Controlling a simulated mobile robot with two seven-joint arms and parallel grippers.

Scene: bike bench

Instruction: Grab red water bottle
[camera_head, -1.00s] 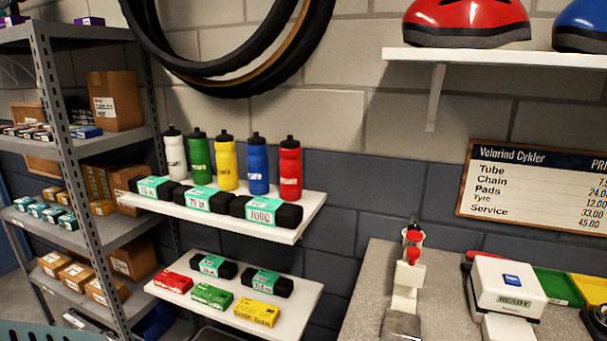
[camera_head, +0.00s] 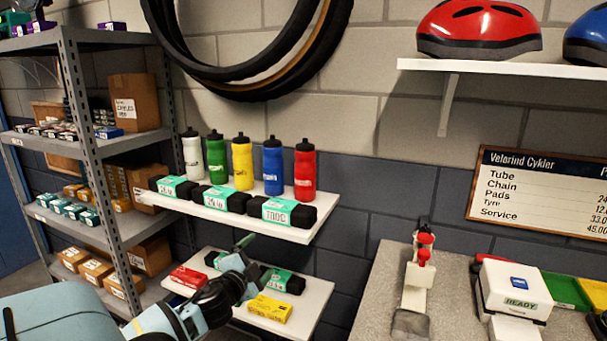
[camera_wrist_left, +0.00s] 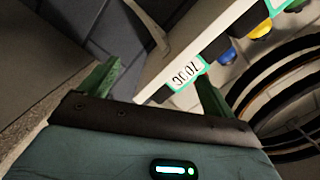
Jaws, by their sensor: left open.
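The red water bottle (camera_head: 305,172) stands upright at the right end of the upper white shelf (camera_head: 318,228), right of the blue bottle (camera_head: 272,168). My left gripper (camera_head: 257,258) is open and empty, below the front of the upper shelf, in front of the lower shelf, lower and left of the red bottle. It touches no bottle. In the left wrist view its two green fingers (camera_wrist_left: 155,88) are spread, with the shelf edge and a labelled black pack beyond them. I cannot make out the red bottle there. My right gripper is not in view.
Yellow (camera_head: 242,165), green (camera_head: 216,160) and white (camera_head: 192,158) bottles stand left of the blue one. Black packs with green labels (camera_head: 282,212) lie along the shelf front. A lower shelf (camera_head: 312,300) holds small boxes. A grey bench (camera_head: 375,300) is at right.

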